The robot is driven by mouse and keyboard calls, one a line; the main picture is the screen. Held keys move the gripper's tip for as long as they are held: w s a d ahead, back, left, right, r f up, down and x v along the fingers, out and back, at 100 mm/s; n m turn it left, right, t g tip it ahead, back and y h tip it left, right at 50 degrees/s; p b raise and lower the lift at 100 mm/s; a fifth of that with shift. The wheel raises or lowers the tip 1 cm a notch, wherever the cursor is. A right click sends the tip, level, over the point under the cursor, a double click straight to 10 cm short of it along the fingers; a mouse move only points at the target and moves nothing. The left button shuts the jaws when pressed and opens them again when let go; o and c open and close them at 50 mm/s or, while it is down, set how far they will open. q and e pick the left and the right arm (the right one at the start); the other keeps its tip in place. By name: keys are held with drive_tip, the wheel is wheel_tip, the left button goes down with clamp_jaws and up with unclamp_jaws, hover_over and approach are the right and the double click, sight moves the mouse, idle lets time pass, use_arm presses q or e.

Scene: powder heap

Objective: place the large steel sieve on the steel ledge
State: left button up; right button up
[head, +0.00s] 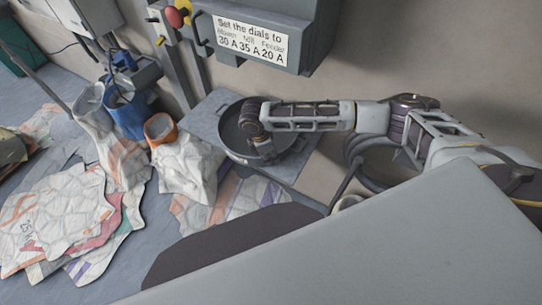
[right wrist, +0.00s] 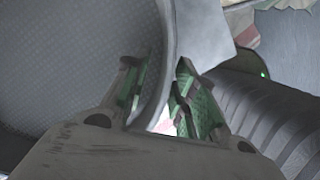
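The large steel sieve (head: 229,135) is a round grey pan with a dark inside. In the head view it lies over the flat steel ledge (head: 208,110) below the control box; I cannot tell whether its underside touches it. My right gripper (head: 264,157) is at the sieve's right side and hides part of it. In the right wrist view the sieve (right wrist: 70,75) fills the left, and its rim passes between the two green-padded fingers (right wrist: 160,95), one inside and one outside. A light gap shows by the outer finger, so a firm grip is unclear. My left gripper is not in view.
A grey control box with a sign (head: 250,41) hangs above the ledge. White sacks (head: 190,165), an orange-rimmed container (head: 161,129) and a blue bucket (head: 128,115) crowd the left side. Flattened bags (head: 55,215) cover the floor. A ribbed dark hose (right wrist: 270,120) lies beside the gripper.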

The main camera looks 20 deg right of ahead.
drive_tip(key=shift+v, duration=3.5)
